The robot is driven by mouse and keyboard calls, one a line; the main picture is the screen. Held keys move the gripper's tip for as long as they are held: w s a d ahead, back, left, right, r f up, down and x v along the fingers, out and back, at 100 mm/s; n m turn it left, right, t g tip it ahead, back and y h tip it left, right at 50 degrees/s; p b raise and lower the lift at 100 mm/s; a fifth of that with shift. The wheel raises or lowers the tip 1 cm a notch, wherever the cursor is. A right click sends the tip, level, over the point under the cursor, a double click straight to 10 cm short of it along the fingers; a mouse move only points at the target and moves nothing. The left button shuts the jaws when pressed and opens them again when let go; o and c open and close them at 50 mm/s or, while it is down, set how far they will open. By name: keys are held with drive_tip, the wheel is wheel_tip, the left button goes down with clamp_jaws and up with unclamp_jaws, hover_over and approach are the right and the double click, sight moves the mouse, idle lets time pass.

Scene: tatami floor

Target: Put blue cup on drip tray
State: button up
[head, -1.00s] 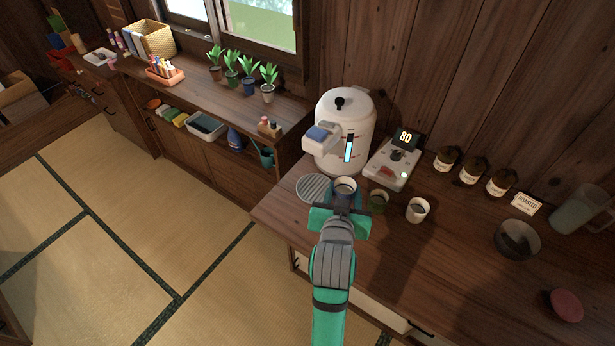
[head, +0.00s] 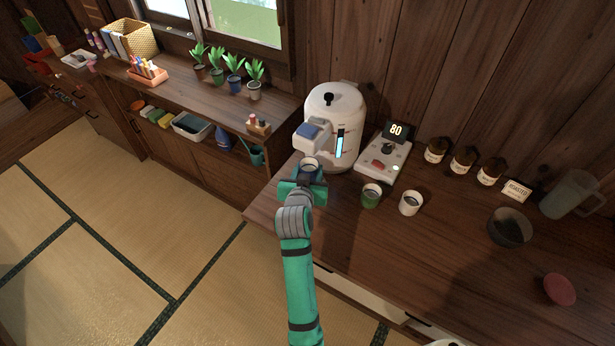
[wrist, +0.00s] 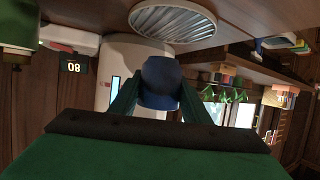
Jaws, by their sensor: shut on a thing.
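My gripper (head: 307,176) is shut on the blue cup (head: 309,165), which is upright in the head view with its pale rim and open top showing. In the wrist view the blue cup (wrist: 160,82) sits between the two green fingers (wrist: 160,98). The drip tray is a round, pale slatted grille (wrist: 172,20). In the wrist view a gap shows between it and the cup. In the head view my gripper and the cup cover nearly all of the tray. The cup is in front of the white dispenser (head: 331,125), by its spout.
A green cup (head: 370,197) and a white cup (head: 410,203) stand right of my gripper. A scale reading 80 (head: 384,158) is behind them. Brown jars (head: 462,160), a dark bowl (head: 509,228) and a glass pitcher (head: 570,194) stand further right.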

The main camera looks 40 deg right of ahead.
drive_tip(key=shift+w+f, duration=0.35)
drive_tip(key=shift+f, duration=0.05)
drive_tip(key=shift+w+d+f, duration=0.1)
drive_tip(key=shift+w+f, duration=0.1)
drive_tip(key=shift+f, duration=1.5)
drive_tip(key=shift+f, duration=0.15)
drive_tip(key=o, duration=1.1)
drive_tip(key=shift+s+r, duration=0.1)
drive_tip(key=shift+r, duration=0.1)
drive_tip(key=v, duration=1.2)
